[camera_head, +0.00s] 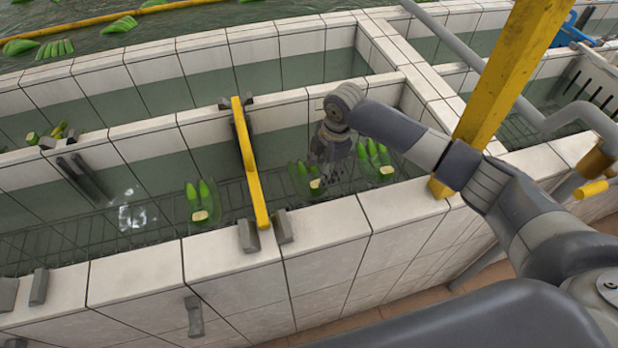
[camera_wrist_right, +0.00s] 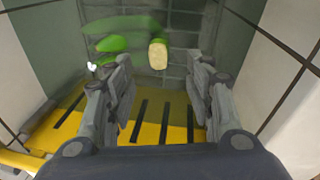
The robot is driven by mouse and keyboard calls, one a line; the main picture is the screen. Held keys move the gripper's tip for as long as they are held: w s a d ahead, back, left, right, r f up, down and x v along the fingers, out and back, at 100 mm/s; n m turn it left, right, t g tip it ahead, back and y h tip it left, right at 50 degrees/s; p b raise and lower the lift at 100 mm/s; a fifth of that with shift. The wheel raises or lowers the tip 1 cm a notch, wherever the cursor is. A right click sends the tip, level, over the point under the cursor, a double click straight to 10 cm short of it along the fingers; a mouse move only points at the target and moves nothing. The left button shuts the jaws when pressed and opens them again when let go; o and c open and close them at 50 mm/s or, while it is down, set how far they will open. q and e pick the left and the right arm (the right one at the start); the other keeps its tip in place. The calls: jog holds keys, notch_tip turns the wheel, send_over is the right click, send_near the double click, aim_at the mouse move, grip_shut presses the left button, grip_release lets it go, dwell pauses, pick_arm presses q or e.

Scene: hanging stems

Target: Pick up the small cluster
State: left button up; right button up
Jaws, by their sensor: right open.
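A small green cluster (camera_head: 303,180) with a pale cut end is in the near trough in the head view, in front of my right gripper. In the right wrist view, a cluster (camera_wrist_right: 115,43) with a pale cut end (camera_wrist_right: 158,54) lies beyond the fingertips, blurred as if through water. My right gripper (camera_head: 327,176) points down into the trough. Its fingers (camera_wrist_right: 160,75) are apart, with nothing between them; they partly cover the cluster in the head view. My left gripper is not in view.
Similar clusters sit to the left (camera_head: 203,203) and right (camera_head: 378,165) in the trough. A yellow bar (camera_head: 250,165) crosses it, and a yellow post (camera_head: 510,75) stands at the right. White tiled walls (camera_head: 230,250) edge the trough. More clusters float in the far basin (camera_head: 120,25).

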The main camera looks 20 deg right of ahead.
aim_at(317, 183)
jog(key=shift+a+f, duration=0.15)
jog(key=shift+f, duration=0.65)
jog(key=f, duration=0.1)
jog(key=f+p, duration=0.1)
jog(key=f, duration=0.1)
jog(key=shift+w+a+f, duration=0.2)
jog(key=shift+w+f, duration=0.15)
jog(key=shift+f, duration=0.05)
jog(key=shift+w+f, duration=0.15)
jog(key=shift+f, duration=0.6)
grip_shut()
jog(key=shift+r, duration=0.1)
